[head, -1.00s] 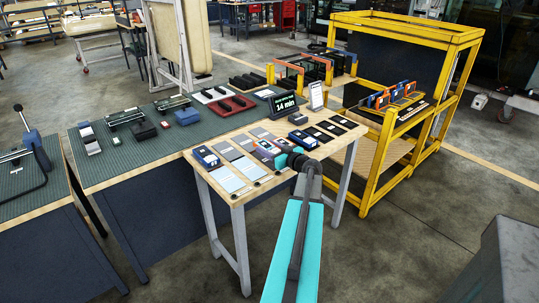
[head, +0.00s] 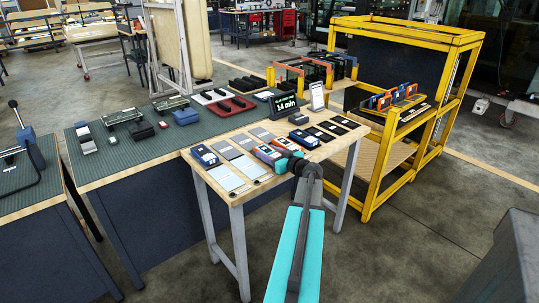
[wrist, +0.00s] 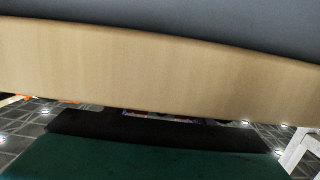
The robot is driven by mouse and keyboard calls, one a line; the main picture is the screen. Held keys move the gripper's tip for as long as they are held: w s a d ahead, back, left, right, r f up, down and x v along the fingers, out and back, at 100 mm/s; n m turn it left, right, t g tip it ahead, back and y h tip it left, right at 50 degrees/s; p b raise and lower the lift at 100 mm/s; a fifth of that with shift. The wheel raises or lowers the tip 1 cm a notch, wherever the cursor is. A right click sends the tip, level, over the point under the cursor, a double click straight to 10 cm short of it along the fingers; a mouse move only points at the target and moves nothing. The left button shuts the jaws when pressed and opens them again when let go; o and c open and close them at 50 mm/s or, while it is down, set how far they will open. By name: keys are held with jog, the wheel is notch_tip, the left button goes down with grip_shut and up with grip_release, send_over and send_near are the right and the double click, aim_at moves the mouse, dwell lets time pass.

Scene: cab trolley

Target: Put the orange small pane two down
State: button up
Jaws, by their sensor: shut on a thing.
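My gripper (head: 291,156) is at the right side of the small wooden table (head: 243,192), low over its top, and shut. An orange-edged pane (head: 286,144) shows right at its tip, partly hidden by the gripper. A second orange-edged piece with a blue face (head: 267,153) lies just left of it. In the wrist view a broad wood-coloured band (wrist: 160,65) crosses under a grey-blue surface (wrist: 200,15); the fingertips do not show there, and the hold itself cannot be made out.
Several grey plates (head: 228,176) lie left on the small table, with a blue device (head: 204,156). Dark plates (head: 320,134) lie at its far right. A black sign (head: 284,105) and a phone-like stand (head: 317,96) are behind. A yellow frame (head: 372,180) stands to the right.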

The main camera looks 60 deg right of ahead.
dwell(0.3)
jog(key=o, duration=1.2)
jog(key=shift+f, duration=0.1)
jog(key=shift+s+a+r, duration=0.1)
jog(key=shift+s+r, duration=0.1)
jog(key=shift+s, duration=0.05)
jog(key=v, duration=1.1)
jog(key=shift+s, duration=0.3)
jog(key=shift+w, duration=0.1)
